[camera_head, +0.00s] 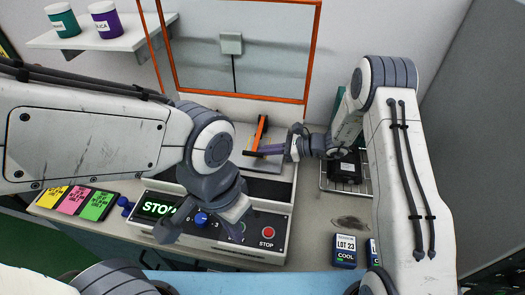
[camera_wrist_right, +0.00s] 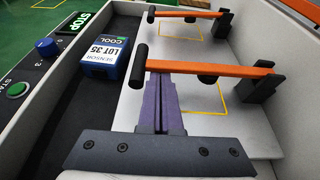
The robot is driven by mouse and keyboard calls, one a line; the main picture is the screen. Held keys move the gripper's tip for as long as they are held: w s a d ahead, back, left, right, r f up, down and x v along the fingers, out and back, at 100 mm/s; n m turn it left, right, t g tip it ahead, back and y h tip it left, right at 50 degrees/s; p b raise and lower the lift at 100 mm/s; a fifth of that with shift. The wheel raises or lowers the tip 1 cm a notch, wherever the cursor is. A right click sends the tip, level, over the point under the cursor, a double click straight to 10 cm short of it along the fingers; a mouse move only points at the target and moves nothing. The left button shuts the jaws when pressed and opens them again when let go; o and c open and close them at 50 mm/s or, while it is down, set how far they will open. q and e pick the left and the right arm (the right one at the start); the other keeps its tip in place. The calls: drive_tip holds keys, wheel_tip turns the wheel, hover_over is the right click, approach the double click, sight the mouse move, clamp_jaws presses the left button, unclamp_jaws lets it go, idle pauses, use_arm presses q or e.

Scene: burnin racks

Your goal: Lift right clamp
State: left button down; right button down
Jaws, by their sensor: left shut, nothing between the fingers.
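The right clamp, an orange lever with black ends, shows in the head view (camera_head: 261,132) and as the nearer lever in the right wrist view (camera_wrist_right: 215,68). My right gripper (camera_head: 256,152) reaches in from the right at the clamp's front end. A second orange clamp (camera_wrist_right: 190,14) lies farther off. My left gripper (camera_head: 236,232) is shut and empty over the control panel (camera_head: 262,215).
A blue sensor box (camera_wrist_right: 103,58) lies on the dark strip inside the chamber. An orange-framed clear lid (camera_head: 316,50) stands raised. A wire rack (camera_head: 330,180) with a black item stands at right, another sensor box (camera_head: 345,250) in front. Coloured cards (camera_head: 74,200) lie left.

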wheel_tip(320, 180, up, 4)
drive_tip(key=shift+w+r+m+g+p, duration=0.15)
drive_tip(key=shift+m+g+p, duration=0.65)
drive_tip(key=shift+m+p, duration=0.35)
drive_tip(key=shift+w+d+r+p, duration=0.1)
drive_tip(key=shift+w+r+p, duration=0.15)
drive_tip(key=shift+r, duration=0.5)
drive_tip(key=shift+w+r+p, duration=0.1)
drive_tip(key=shift+w+r, duration=0.1)
drive_tip(key=shift+r, duration=0.55)
drive_tip(key=w+p+v, duration=0.1)
drive_tip(key=p+v, duration=0.1)
drive_tip(key=v, duration=0.8)
drive_tip(key=shift+d+f, duration=0.2)
drive_tip(key=shift+f, duration=0.15)
drive_tip(key=shift+s, duration=0.15)
